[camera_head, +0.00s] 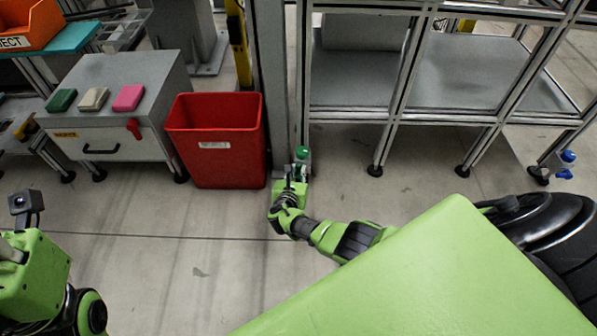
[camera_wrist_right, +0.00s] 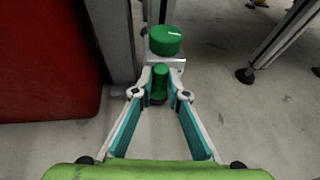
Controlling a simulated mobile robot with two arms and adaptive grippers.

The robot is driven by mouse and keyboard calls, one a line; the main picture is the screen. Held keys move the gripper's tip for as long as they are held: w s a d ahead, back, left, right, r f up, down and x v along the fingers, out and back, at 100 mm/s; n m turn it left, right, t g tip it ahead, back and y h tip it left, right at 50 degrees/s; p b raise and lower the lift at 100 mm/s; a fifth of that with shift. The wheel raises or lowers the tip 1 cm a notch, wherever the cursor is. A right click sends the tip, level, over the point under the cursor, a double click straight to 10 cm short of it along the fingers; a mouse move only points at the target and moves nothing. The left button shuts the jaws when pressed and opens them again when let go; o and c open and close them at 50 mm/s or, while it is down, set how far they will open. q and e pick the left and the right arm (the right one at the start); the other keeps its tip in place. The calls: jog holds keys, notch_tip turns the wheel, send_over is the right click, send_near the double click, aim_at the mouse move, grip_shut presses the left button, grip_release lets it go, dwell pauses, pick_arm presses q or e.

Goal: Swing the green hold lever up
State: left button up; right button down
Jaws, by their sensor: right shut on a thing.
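A green lever handle (camera_wrist_right: 159,84) stands between the fingertips of my right gripper (camera_wrist_right: 160,92), which is shut on it. Just beyond it, a round green knob (camera_wrist_right: 165,40) sits on a grey metal block (camera_wrist_right: 179,62); the knob also shows in the head view (camera_head: 302,150). In the head view my right gripper (camera_head: 296,172) reaches low to the foot of the grey post, and its fingers hide most of the lever. At the left edge only part of my left arm shows; its gripper fingers are not visible.
A red bin (camera_head: 215,140) stands close to the left of my right gripper. A grey post (camera_head: 275,80) rises behind it. A metal shelf rack (camera_head: 450,80) stands to the right on black feet. A grey cabinet (camera_head: 118,95) is at left. The floor in front is clear.

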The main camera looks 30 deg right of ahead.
jog(key=shift+f, duration=0.1)
jog(key=c, duration=2)
grip_release()
jog(key=v, duration=1.2)
